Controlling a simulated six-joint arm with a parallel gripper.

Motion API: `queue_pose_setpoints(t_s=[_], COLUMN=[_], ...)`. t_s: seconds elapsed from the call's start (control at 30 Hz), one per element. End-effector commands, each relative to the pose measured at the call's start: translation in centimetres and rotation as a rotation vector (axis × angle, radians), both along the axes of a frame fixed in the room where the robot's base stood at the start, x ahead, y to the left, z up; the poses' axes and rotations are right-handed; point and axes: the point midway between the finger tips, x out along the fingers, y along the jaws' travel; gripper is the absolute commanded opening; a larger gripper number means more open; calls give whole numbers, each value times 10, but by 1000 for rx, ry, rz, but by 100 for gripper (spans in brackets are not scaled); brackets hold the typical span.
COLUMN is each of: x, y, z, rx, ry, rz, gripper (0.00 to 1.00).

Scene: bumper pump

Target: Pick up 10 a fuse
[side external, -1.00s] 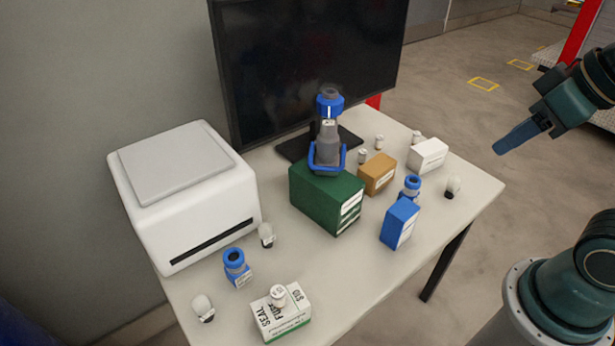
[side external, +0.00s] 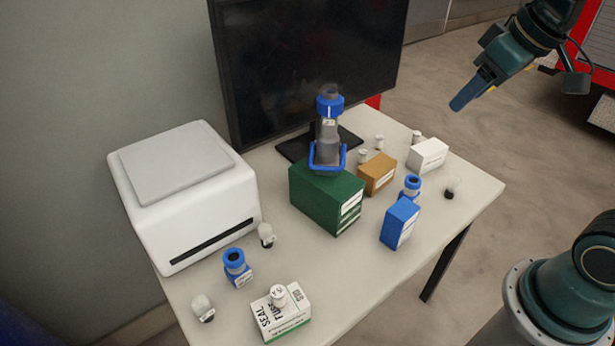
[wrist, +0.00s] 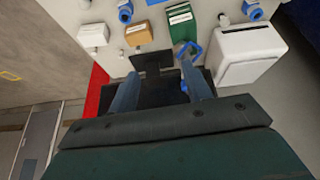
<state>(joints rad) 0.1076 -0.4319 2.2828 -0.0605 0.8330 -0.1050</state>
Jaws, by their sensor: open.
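Several small white cylinders that look like fuses are on the table; I cannot read their ratings. One fuse (side external: 278,295) stands on the white "SEAL FUSE" box (side external: 287,318) at the front. Other small white cylinders stand at the back, one (side external: 363,157) beside the tan box, one (side external: 379,141) behind it and one (side external: 417,137) behind the white box. My gripper (side external: 457,105) is open and empty, in the air beyond the table's back right. In the wrist view its two blue fingers (wrist: 160,68) stand apart over the dark monitor area, with nothing between them.
A green box (side external: 325,200) bears a grey and blue pump (side external: 328,135). A white printer-like case (side external: 185,190) and a monitor (side external: 310,60) line the left and back. A tan box (side external: 377,174), white box (side external: 428,154) and blue box (side external: 400,222) stand right. The table's (side external: 350,285) front right is clear.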

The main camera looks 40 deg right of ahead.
Motion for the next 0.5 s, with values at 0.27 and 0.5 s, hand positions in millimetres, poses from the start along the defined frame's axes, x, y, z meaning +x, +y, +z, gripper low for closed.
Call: queue_pose_setpoints(t_s=[0.27,0.5], x=[67,122], y=[-24,-51], z=[-5,-21], rx=[-10,-15], ry=[25,40], rz=[26,50], gripper=[49,49])
